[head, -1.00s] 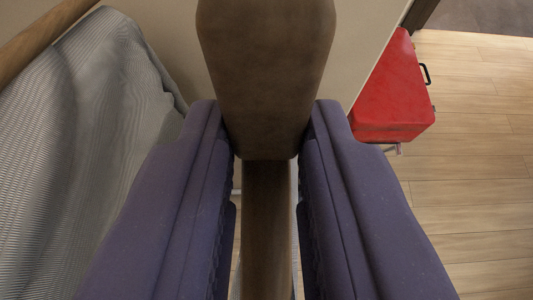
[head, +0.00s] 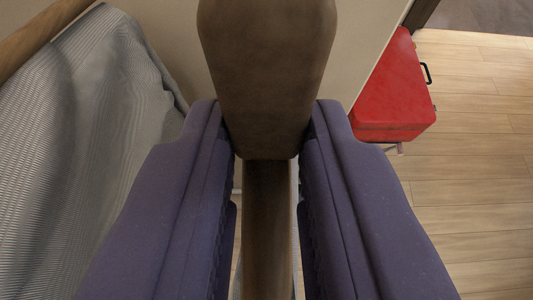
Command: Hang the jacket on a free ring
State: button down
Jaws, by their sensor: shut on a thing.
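My gripper (head: 268,135) shows as two purple-blue fingers on either side of a brown, wood-like piece (head: 266,70). The fingers are shut on this piece, which is wide and rounded at its lower end. A narrower brown bar (head: 267,215) shows below it, between the fingers. A grey, finely striped cloth (head: 75,140) hangs in folds at the left, apart from the fingers. It may be the jacket, but I cannot tell for sure. No ring shows in this view.
A wooden rod (head: 35,40) runs along the cloth's upper edge at the upper left. A red box (head: 393,95) with a black handle stands at the right against a beige wall (head: 360,35). Bare wooden floor (head: 470,190) lies at the right.

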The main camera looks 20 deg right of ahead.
jog(key=shift+f+b, duration=0.4)
jog(key=shift+b, duration=0.35)
dwell(0.8)
jog(key=c, duration=0.9)
grip_release()
jog(key=shift+s, duration=0.1)
jog(key=shift+f, duration=0.15)
